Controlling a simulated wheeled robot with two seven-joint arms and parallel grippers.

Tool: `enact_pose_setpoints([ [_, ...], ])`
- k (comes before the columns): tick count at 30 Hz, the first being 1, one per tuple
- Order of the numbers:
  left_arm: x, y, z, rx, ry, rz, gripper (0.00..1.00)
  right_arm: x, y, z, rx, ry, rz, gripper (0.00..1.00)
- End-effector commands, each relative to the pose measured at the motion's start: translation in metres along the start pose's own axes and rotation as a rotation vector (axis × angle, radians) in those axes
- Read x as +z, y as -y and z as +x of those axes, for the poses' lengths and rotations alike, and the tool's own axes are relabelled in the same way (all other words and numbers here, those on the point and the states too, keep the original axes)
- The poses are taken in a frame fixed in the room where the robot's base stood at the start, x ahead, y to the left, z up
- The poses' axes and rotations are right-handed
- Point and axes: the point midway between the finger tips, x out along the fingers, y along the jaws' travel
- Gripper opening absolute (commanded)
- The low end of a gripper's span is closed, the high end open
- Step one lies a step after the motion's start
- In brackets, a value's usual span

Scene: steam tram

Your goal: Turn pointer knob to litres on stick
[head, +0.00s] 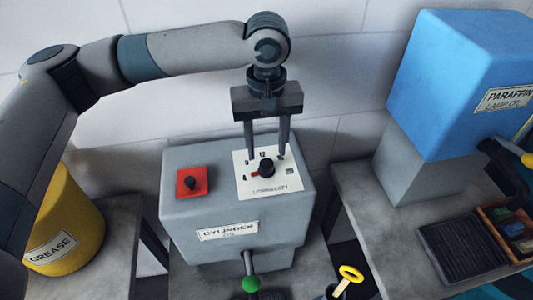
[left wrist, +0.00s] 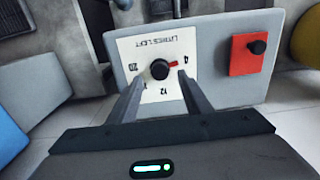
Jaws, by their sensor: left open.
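The pointer knob (head: 265,168) is a round black knob with a red pointer on a white dial plate (head: 283,186), on top of a grey box (head: 190,218) labelled CYLINDER OIL. Its pointer faces left in the head view, near the leftmost mark. The left wrist view shows the knob (left wrist: 160,69) too, its pointer toward what looks like a 4. My left gripper (head: 267,157) is open and points down over the dial; its fingertips (left wrist: 159,78) lie either side of the knob, with gaps visible. Whether they reach its height is unclear. The stick cannot be identified surely.
A red plate with a black knob (head: 191,182) sits beside the dial. A yellow GREASE drum (head: 80,215) stands left, a blue PARAFFIN tank (head: 455,80) right.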

Motion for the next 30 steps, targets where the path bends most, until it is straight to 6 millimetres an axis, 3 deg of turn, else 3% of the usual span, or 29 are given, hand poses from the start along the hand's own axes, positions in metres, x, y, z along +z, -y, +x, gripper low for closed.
enact_pose_setpoints([
  [9, 0.000, 0.000, 0.037, 0.000, 0.000, 0.000, 0.45, -0.001, 0.000, -0.009, 0.000, -0.001, 0.000, 0.34],
  [21, 0.000, 0.000, 0.044, 0.000, -0.001, 0.000, 0.45, -0.001, -0.001, -0.010, 0.001, -0.001, -0.001, 0.34],
  [22, 0.000, 0.000, 0.044, 0.000, -0.001, 0.000, 0.42, -0.001, -0.001, -0.010, 0.001, -0.001, -0.001, 0.34],
  [27, 0.000, 0.000, 0.043, 0.000, -0.001, 0.000, 0.04, -0.001, -0.002, -0.010, 0.001, 0.000, -0.001, 0.34],
  [30, 0.000, 0.000, 0.043, 0.000, -0.001, 0.000, 0.04, -0.001, -0.002, -0.010, 0.001, 0.000, -0.001, 0.34],
])
